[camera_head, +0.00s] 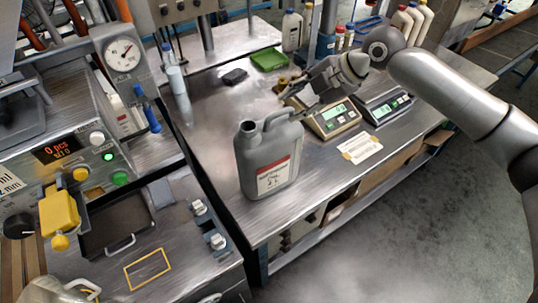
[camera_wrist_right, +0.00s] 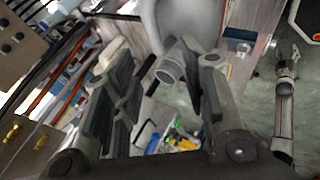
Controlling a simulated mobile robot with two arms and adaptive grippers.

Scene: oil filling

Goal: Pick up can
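The grey plastic can (camera_head: 268,160) with a white and red label stands upright near the front left corner of the steel table. Its open neck points up and its handle is at the upper right. My right gripper (camera_head: 293,98) is just behind and above the handle, apart from the can as far as I can tell. In the right wrist view its two dark fingers (camera_wrist_right: 160,95) are spread wide. The can (camera_wrist_right: 190,20) and its neck show at the top there, beyond the fingers. Light grey parts at the bottom left edge of the head view may be my left gripper, mostly cut off.
Two scales (camera_head: 332,118) with green displays stand right of the can, with a paper note (camera_head: 360,147) in front. A green tray (camera_head: 269,59) and several bottles are farther back. A machine (camera_head: 75,165) with buttons is at left. The tabletop left of the can is mostly clear.

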